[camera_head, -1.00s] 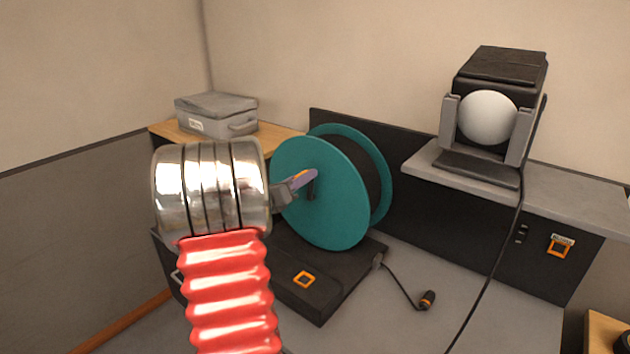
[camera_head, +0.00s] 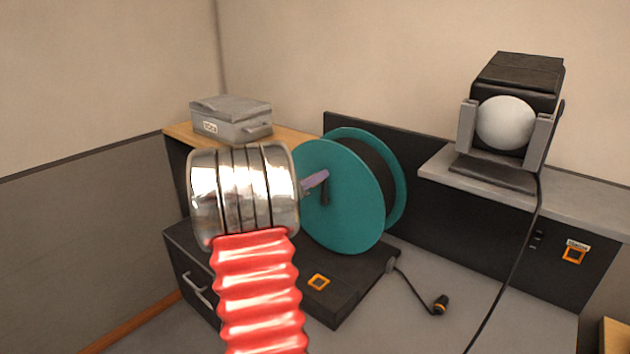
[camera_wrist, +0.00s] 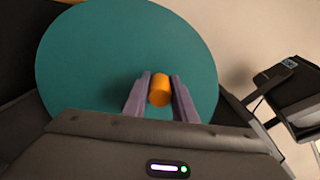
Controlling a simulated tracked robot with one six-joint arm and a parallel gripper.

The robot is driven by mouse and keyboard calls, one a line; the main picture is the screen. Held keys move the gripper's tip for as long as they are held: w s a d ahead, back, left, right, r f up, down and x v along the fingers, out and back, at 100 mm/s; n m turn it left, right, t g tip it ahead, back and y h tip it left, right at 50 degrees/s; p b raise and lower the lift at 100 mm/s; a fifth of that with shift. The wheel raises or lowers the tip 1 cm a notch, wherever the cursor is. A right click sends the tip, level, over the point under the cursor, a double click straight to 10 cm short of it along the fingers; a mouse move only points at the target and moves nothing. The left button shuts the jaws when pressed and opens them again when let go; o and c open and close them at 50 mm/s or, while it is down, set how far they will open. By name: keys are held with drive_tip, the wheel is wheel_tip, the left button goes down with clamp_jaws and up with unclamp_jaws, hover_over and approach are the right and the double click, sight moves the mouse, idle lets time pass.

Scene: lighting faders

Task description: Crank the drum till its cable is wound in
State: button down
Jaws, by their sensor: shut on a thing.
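The teal drum (camera_head: 345,215) stands upright on a black base (camera_head: 345,300), with dark cable (camera_head: 372,170) between its two discs. A short length of cable runs from the base to an orange-tipped plug (camera_head: 440,304) on the grey surface. My gripper (camera_head: 318,181) is at the drum's near face, beside a dark crank part (camera_head: 325,192). In the wrist view, my gripper's two fingers (camera_wrist: 160,78) are shut on an orange crank knob (camera_wrist: 160,92) in front of the teal disc. My arm hides the drum's left side in the head view.
A lamp with a white globe (camera_head: 505,123) stands on a grey shelf (camera_head: 575,195) at right, its black cord hanging down. A grey box (camera_head: 230,120) sits on a wooden top at the back left.

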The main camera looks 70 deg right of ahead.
drive_tip(key=shift+w+f, duration=0.1)
drive_tip(key=shift+f, duration=0.05)
drive_tip(key=c, duration=1.8)
unclamp_jaws()
drive_tip(key=shift+d, duration=0.15)
drive_tip(key=o, duration=0.3)
drive_tip(key=shift+o, duration=0.2)
drive_tip(key=v, duration=1.4)
